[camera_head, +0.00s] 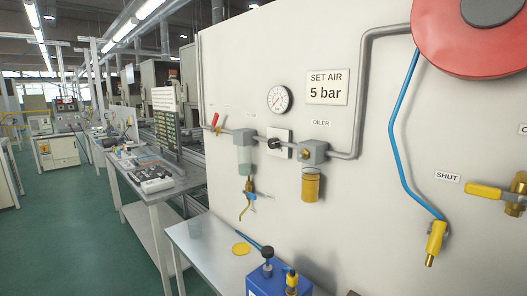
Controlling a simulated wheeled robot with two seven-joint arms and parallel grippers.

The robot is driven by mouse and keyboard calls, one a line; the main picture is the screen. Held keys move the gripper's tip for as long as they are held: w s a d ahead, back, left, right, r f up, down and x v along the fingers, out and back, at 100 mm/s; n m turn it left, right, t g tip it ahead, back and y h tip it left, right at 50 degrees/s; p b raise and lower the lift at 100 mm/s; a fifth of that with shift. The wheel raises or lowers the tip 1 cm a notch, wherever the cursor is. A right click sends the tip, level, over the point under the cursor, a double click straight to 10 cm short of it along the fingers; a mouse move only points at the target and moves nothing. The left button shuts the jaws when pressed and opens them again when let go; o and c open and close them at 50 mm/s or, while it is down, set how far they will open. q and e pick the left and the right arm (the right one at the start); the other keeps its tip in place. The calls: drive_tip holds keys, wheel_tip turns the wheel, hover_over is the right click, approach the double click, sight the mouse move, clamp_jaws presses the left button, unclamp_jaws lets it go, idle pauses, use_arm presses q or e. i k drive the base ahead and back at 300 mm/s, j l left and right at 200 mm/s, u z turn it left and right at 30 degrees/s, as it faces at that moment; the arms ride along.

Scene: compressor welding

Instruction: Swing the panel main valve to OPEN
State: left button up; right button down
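A valve with a yellow lever (484,191) and a brass body (518,190) is on the white panel at the right edge. Its lever lies nearly level and points left, just below a SHUT label (447,177). Another label (523,129) above it is cut off by the picture edge. A small red lever (215,120) stands tilted on the grey pipe at the panel's left. No label in view names either one as the main valve. Neither of my grippers is in view.
The white panel (375,120) carries a gauge (279,99), a SET AIR 5 bar sign (327,87), an oiler (312,180) and a red reel (465,35). A yellow-tipped blue hose (397,150) hangs there. A metal table (205,248) holds a blue unit (265,283). Green floor is clear at left.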

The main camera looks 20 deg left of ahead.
sight(216, 116)
drive_tip(key=z, duration=0.45)
drive_tip(key=j+z, duration=0.25)
drive_tip(key=j, duration=0.25)
drive_tip(key=j+z, duration=0.3)
drive_tip(key=j, duration=0.15)
drive_tip(key=k+j+z, duration=0.1)
drive_tip(key=j+z, duration=0.15)
drive_tip(key=j, duration=0.25)
drive_tip(key=k+j+z, duration=0.1)
drive_tip(key=j+z, duration=0.2)
drive_tip(key=j, duration=0.15)
